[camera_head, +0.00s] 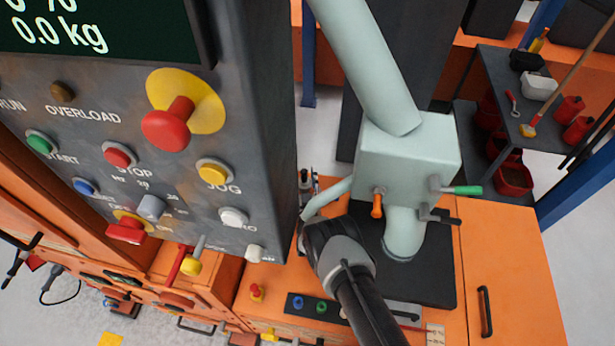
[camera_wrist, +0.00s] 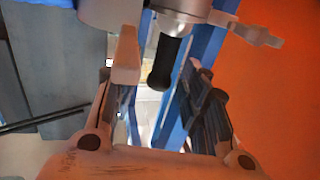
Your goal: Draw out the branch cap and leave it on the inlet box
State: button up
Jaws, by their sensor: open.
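The inlet box (camera_head: 408,155) is a pale green box with a wide pipe rising from its top, on a dark plate. A thin branch pipe (camera_head: 328,198) slopes from its left side down behind my arm. In the wrist view, a black cylindrical grip (camera_wrist: 166,62) sticks out of a silver collar; it looks like the branch cap's handle, though its label or full shape is not visible. My gripper (camera_wrist: 160,78) is open, with the grip between its fingers in the picture. I cannot tell whether it touches. In the head view my wrist hides the fingers.
The box carries an orange handle (camera_head: 377,203) and a green-tipped lever (camera_head: 462,190). A grey control panel (camera_head: 130,120) fills the upper left. An orange cabinet (camera_head: 505,265) lies at the right. A dark shelf (camera_head: 525,95) with red containers stands at the back right.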

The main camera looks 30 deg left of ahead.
jog(key=shift+r, duration=0.1)
jog(key=shift+s, duration=0.1)
jog(key=shift+c, duration=0.6)
grip_shut()
